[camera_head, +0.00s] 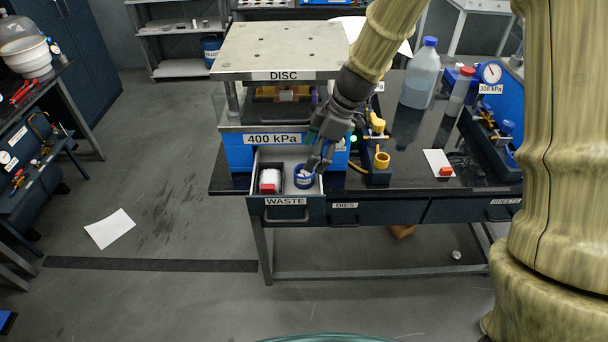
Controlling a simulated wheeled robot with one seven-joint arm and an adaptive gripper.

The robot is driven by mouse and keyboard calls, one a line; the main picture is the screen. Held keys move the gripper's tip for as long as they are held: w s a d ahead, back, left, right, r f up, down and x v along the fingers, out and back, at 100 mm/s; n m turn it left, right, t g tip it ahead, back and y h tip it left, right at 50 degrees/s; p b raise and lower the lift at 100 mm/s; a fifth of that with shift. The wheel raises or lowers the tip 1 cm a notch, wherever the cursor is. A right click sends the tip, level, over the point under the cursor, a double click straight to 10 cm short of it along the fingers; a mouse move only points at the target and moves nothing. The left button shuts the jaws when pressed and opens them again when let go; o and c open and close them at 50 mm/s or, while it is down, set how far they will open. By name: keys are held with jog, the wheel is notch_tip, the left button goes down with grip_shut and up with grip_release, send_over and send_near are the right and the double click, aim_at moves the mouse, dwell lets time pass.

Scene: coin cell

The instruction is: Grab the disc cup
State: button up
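A small blue cup (304,183) with pale pieces inside stands in the open drawer labelled WASTE (286,211), at its right side. I take it to be the disc cup, but I cannot read a label on it. My gripper (317,168) points down at the cup's upper right rim, with its dark fingers overlapping the rim in the picture. Whether the fingers touch the cup, and how far apart they are, I cannot tell.
A dark box with white and red contents (270,181) sits left of the cup in the drawer. The press marked DISC (283,50) rises just behind. A yellow-handled valve (380,158) stands to the right, with a white card (438,160) farther right.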

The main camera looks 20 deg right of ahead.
aim_at(304, 172)
jog(key=shift+x, duration=1.1)
jog(key=shift+w+a+f+p, duration=0.1)
jog(key=shift+a+f+p, duration=0.2)
jog(key=shift+f+p, duration=0.45)
jog(key=shift+p+x, duration=0.75)
jog(key=shift+x, duration=1.1)
jog(key=shift+c, duration=0.2)
jog(key=c, duration=1)
